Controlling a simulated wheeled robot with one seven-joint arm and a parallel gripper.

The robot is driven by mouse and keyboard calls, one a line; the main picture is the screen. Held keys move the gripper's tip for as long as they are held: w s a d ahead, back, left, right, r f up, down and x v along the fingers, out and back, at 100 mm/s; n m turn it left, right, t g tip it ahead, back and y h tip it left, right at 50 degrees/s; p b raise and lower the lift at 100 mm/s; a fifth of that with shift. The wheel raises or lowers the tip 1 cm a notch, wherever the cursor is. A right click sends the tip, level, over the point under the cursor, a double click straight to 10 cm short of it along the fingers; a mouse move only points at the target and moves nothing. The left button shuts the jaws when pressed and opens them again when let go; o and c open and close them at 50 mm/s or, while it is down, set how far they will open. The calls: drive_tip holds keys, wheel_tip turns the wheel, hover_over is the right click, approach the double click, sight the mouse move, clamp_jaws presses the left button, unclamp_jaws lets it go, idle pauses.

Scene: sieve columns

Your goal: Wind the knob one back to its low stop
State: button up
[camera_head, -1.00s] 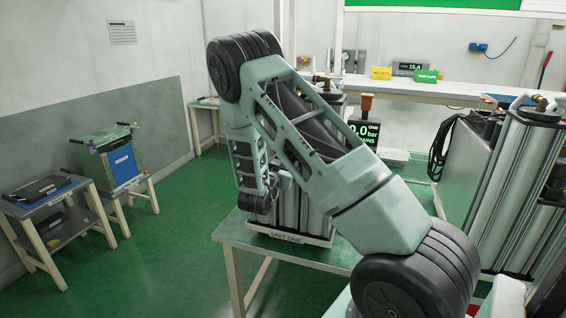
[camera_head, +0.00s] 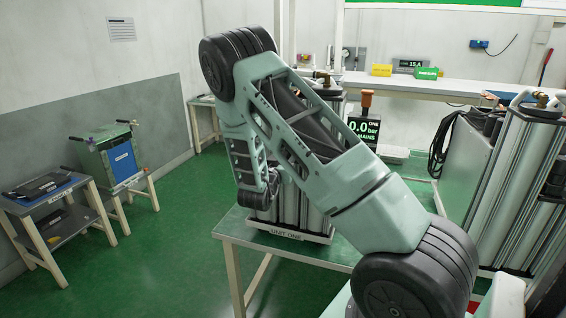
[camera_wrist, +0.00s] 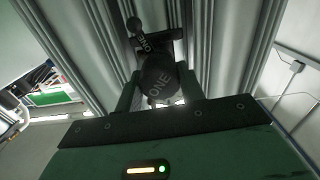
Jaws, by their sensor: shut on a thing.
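Knob one is a dark round knob (camera_wrist: 158,78) marked "ONE", at the centre of the wrist view. My gripper (camera_wrist: 160,92) has one finger on each side of the knob and is shut on it. In the head view, unit one (camera_head: 292,212) stands on a green-topped table, and my arm hides the knob and most of the unit's front.
The green-topped table (camera_head: 232,226) holds unit one. A second column unit (camera_head: 500,190) stands at the right. A long bench (camera_head: 450,92) with yellow and green signs runs along the back. Two small stands with equipment are at the left. Green floor between is clear.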

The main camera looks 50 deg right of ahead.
drive_tip(key=n, duration=0.3)
drive_tip(key=shift+n, duration=0.4)
drive_tip(key=n, duration=0.3)
drive_tip(key=shift+w+n, duration=0.1)
drive_tip(key=shift+n, duration=0.2)
drive_tip(key=n+p, duration=0.1)
drive_tip(key=n, duration=0.2)
drive_tip(key=shift+a+n, duration=0.1)
drive_tip(key=shift+n, duration=0.2)
drive_tip(key=n+p, duration=0.1)
drive_tip(key=n, duration=0.2)
drive_tip(key=shift+n, duration=0.3)
drive_tip(key=n, duration=0.5)
drive_tip(key=shift+f+p, duration=0.2)
drive_tip(key=shift+p, duration=0.2)
drive_tip(key=n, duration=0.6)
drive_tip(key=shift+f, duration=0.1)
